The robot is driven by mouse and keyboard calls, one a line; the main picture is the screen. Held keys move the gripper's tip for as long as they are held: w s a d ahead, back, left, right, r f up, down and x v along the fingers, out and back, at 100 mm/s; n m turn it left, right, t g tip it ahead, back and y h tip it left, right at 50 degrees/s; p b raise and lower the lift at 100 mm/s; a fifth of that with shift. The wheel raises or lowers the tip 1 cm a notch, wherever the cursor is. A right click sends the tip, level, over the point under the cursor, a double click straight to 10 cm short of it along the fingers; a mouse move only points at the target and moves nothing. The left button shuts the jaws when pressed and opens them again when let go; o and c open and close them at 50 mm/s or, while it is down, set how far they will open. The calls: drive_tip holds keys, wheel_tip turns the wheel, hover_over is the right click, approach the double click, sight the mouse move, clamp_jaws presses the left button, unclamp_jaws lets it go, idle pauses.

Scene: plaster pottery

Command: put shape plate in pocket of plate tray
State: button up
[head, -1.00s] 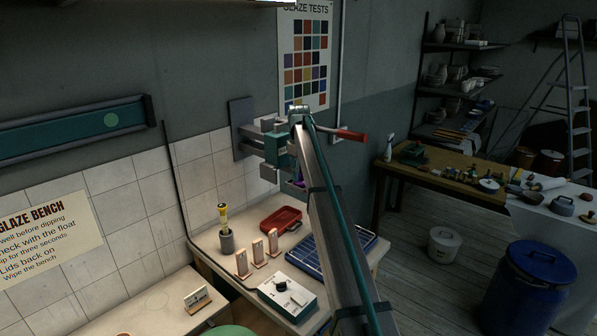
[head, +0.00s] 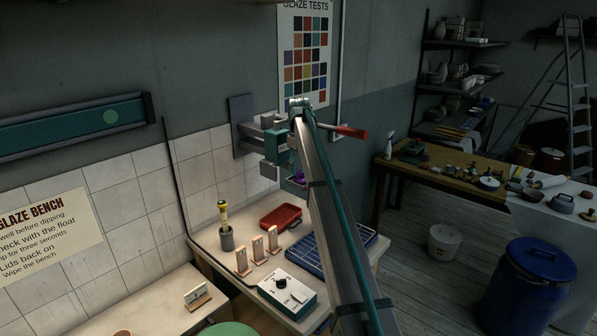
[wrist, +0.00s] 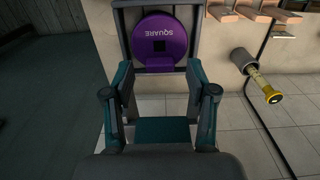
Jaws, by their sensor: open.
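A round purple plate (wrist: 160,40) marked SQUARE, with a small dark square at its middle, shows in the wrist view just beyond my fingertips. My gripper (wrist: 160,74) is open, its two fingers apart below the plate's lower edge. I cannot tell whether the fingers touch it. A dark grey frame (wrist: 195,30) borders the plate. In the head view a bit of purple (head: 299,179) shows beside my arm, under my gripper (head: 272,158), which my arm partly hides. A blue compartmented tray (head: 301,255) lies on the bench, partly behind my arm; I cannot tell if it is the plate tray.
On the bench stand a red tray (head: 280,216), a cup with a yellow-handled tool (head: 226,238), several upright tile pieces (head: 257,250) and a teal-and-white box with a knob (head: 288,289). A dark panel (head: 241,126) is near the tiled wall.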

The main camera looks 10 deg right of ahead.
sight(299, 172)
wheel_tip(299, 172, up, 11)
drive_tip(key=b, duration=0.2)
drive_tip(key=shift+b, duration=0.4)
drive_tip(key=shift+s+f, duration=0.1)
drive_tip(key=shift+f, duration=0.1)
